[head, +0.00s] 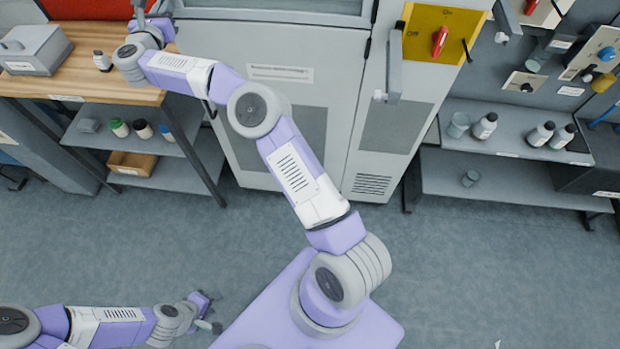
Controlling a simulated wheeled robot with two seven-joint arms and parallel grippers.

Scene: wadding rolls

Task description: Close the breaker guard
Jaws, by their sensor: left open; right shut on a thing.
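A yellow breaker panel (434,32) with a red switch handle (439,41) is on the cabinet's upper right. A grey upright plate (394,62), seen nearly edge-on, stands out at the panel's left edge with a small knob (379,96); it looks like the guard, swung open. My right gripper (150,20) is at the top left over the wooden bench, far left of the panel. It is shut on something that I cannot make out. My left gripper (208,312) is open and low at the bottom left, over the floor and far from the panel.
The wooden bench (90,75) holds a grey box (35,48) and a small bottle (102,61). Shelves (515,130) with bottles and cups stand right of the grey cabinet (275,60). My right arm crosses in front of the cabinet. The floor (480,260) at right is clear.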

